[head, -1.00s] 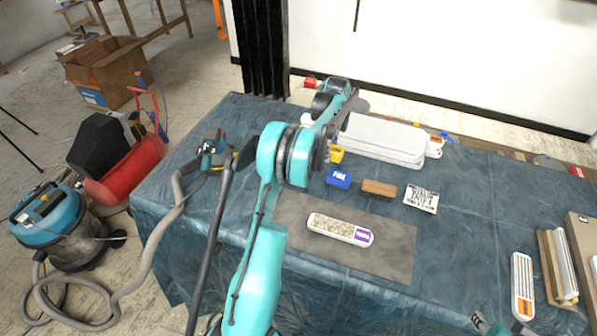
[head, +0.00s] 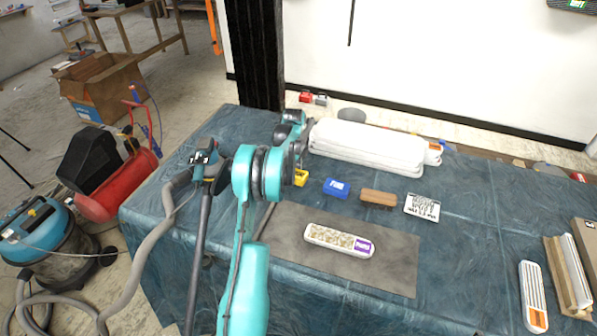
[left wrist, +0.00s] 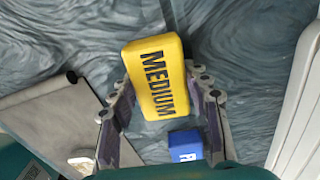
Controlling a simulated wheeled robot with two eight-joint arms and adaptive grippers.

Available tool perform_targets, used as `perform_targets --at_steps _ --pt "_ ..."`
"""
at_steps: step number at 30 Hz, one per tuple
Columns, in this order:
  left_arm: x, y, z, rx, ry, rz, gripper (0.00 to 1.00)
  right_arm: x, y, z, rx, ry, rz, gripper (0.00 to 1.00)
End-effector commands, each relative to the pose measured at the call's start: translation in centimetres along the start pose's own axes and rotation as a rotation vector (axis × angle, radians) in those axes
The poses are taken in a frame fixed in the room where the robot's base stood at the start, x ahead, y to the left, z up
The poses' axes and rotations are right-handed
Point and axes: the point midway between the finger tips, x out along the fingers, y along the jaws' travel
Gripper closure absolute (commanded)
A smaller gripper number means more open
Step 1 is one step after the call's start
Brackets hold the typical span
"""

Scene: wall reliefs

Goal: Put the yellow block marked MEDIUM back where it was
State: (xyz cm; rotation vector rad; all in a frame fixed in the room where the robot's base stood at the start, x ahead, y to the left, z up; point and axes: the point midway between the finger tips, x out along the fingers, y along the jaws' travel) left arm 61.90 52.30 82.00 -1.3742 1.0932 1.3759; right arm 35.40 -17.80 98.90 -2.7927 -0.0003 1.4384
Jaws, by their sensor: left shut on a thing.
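The yellow block marked MEDIUM (left wrist: 157,78) sits between the two fingers of my left gripper (left wrist: 160,88) in the left wrist view. The gripper is shut on it. In the head view the yellow block (head: 301,178) shows just left of the blue block (head: 336,188), partly hidden by my left arm. The blue block (left wrist: 185,146) also shows below the yellow one in the left wrist view. I cannot tell whether the yellow block touches the cloth. My right gripper is not in view.
Right of the blue block lie a brown block (head: 378,198) and a white lettered plate (head: 422,207). White folded sheets (head: 366,145) lie behind. A grey mat (head: 392,272) with a long sanding tool (head: 339,240) is in front. A hose (head: 147,235) hangs over the left edge.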

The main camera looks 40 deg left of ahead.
Motion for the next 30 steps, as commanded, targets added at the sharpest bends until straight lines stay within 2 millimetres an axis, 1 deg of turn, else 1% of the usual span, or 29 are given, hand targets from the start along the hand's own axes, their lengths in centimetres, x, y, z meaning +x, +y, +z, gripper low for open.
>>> perform_targets --at_steps 2,11,18,19,21,30 --pt "0.26 0.00 0.01 0.000 0.000 0.000 0.84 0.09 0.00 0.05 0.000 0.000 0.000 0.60" --pt "0.29 0.00 0.00 -0.001 0.000 0.000 0.84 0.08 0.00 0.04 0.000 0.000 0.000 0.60" --pt "1.08 -0.01 -0.01 -0.001 0.000 0.000 0.84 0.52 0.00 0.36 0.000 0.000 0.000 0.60" --pt "1.04 -0.01 -0.01 -0.001 0.000 0.000 0.47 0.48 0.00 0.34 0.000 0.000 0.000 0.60" --pt "0.98 -0.01 -0.01 -0.001 0.000 0.000 0.32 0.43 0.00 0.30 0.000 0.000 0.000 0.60" --pt "0.90 0.00 -0.01 -0.001 0.000 0.000 0.32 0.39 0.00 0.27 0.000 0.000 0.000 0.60"
